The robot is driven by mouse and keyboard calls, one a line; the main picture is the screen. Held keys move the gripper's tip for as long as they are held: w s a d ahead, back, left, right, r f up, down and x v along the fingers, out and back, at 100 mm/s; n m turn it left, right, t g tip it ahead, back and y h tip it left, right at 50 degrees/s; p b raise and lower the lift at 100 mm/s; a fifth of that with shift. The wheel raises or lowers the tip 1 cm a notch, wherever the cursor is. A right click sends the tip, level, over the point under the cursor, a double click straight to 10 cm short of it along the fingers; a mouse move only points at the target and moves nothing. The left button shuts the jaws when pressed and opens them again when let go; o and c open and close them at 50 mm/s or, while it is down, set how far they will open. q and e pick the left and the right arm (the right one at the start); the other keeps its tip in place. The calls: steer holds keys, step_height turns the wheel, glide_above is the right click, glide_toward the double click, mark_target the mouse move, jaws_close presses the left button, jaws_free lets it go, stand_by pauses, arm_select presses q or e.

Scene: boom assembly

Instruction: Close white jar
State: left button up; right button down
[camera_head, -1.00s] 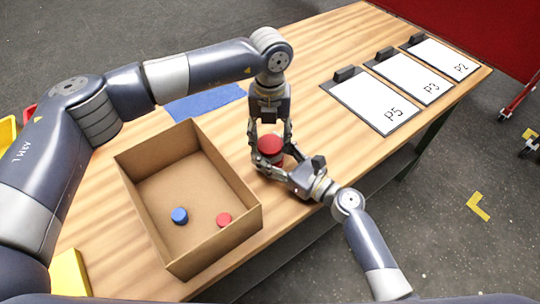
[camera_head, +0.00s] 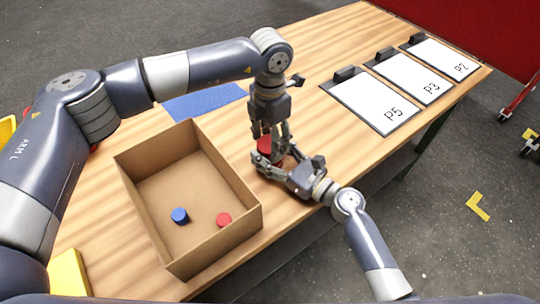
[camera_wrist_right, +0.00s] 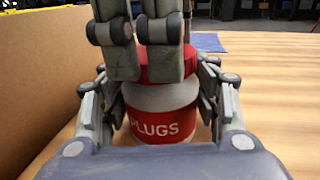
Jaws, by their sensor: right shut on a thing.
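The white jar (camera_wrist_right: 160,97) has a red label reading "PLUGS" and stands upright on the table, with its red lid (camera_wrist_right: 190,62) on top. In the head view the lid (camera_head: 264,143) shows partly behind my left gripper's fingers, and the grippers hide most of the jar. My right gripper (camera_head: 276,163) is shut around the jar's body, a finger on each side in the wrist view. My left gripper (camera_head: 270,140) points down at the lid from above. Its fingers cover part of the lid, and I cannot tell whether they grip it.
An open cardboard box (camera_head: 150,218) stands left of the jar, holding a blue plug (camera_head: 180,216) and a red plug (camera_head: 224,220). A blue mat (camera_head: 205,102) lies behind the box. White boards marked P5 (camera_head: 370,104), P3 (camera_head: 415,77) and P2 (camera_head: 445,57) lie at the right.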

arm_select(q)
steer(key=shift+o, duration=0.8)
steer(key=shift+r, duration=0.1)
steer(key=shift+r, duration=2.15)
steer(key=shift+c, duration=0.3)
steer(key=n, duration=0.1)
steer(key=r+n, duration=0.1)
steer(key=n, duration=0.2)
steer(key=shift+r+n, duration=0.4)
steer(key=n, duration=0.1)
steer(key=r+n, duration=0.1)
steer(key=n, duration=0.2)
steer(key=shift+r, duration=0.35)
